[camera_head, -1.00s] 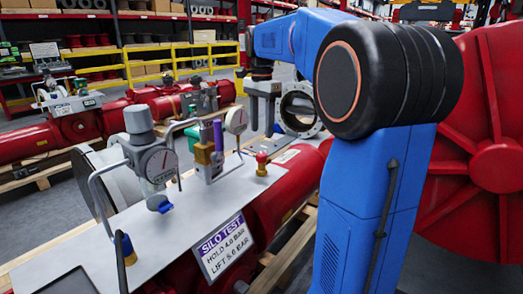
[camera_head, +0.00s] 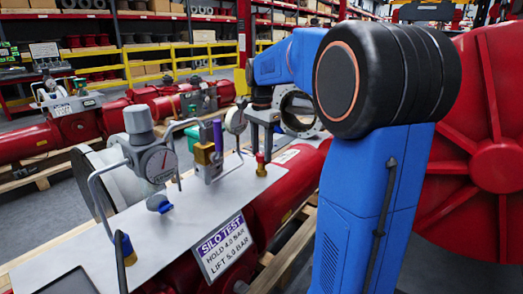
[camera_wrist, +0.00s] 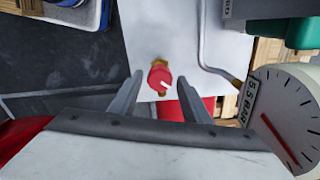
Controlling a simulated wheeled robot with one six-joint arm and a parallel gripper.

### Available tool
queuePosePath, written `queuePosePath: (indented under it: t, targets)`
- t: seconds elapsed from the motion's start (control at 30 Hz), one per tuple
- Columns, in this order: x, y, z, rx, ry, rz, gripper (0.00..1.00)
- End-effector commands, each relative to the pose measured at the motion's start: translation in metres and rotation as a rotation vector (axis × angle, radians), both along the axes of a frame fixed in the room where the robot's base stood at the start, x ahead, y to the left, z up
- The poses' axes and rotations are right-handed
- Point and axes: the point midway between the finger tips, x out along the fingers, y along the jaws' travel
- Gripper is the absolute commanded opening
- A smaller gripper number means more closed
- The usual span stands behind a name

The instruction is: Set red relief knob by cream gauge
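The red relief knob (camera_head: 261,157) sits on a brass fitting on the pale panel. In the wrist view the knob (camera_wrist: 159,77) shows a white mark at its lower right. My gripper (camera_head: 262,146) is over it, fingers pointing down. In the wrist view my gripper (camera_wrist: 160,76) is open, with one finger on each side of the knob and visible gaps. Contact cannot be seen. The cream gauge (camera_wrist: 292,118) has a red needle and a tag that seems to read 5.5 BAR. In the head view the cream gauge (camera_head: 235,120) stands just left of my gripper.
A brass block with a purple cylinder (camera_head: 218,134) is left of the knob. A bent pipe (camera_wrist: 210,55) runs near the gripper. The sign (camera_head: 222,247) reads SILO TEST, HOLD 4.0 BAR; its lift figure is unclear.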

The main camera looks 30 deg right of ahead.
Motion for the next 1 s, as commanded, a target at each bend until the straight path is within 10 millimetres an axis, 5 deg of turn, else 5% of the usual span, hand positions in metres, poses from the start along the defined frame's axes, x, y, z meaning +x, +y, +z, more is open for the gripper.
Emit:
queuePosePath:
  t: [0.03,0.13,1.0]
  targets:
    - [0.0000,0.0000,0.0001,0.000,0.000,0.000,0.30]
    - [0.0000,0.0000,0.0001,0.000,0.000,0.000,0.08]
    - [0.0002,0.0000,0.0006,0.000,-0.001,0.242,0.08]
